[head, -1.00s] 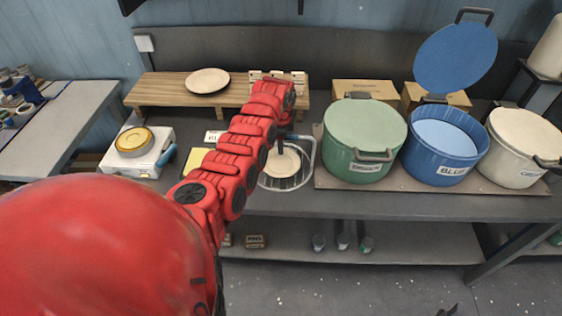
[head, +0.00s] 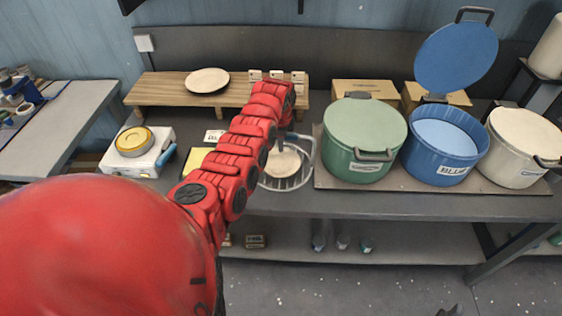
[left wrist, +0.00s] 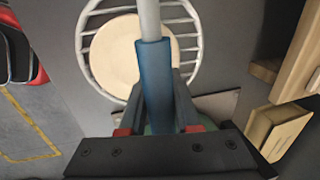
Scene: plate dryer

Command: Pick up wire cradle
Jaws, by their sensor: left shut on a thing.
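The wire cradle (head: 313,158) is a round light-grey wire basket with a pale round disc (head: 283,163) in it. It is at the front of the bench, left of the green pot. In the left wrist view the cradle (left wrist: 196,42) lies beyond the fingers, and its upright handle has a blue grip (left wrist: 153,75). My left gripper (left wrist: 155,92) is shut on that blue grip, one finger on each side. In the head view my left gripper (head: 284,138) is above the cradle, partly hidden by my red arm. I cannot tell whether the cradle touches the bench. My right gripper is not seen.
A green pot (head: 362,135) stands close right of the cradle, then a blue pot (head: 440,150) with raised lid and a cream pot (head: 520,150). A wooden riser (head: 165,90) with a plate (head: 207,80) is behind. A hot plate (head: 135,155) is left.

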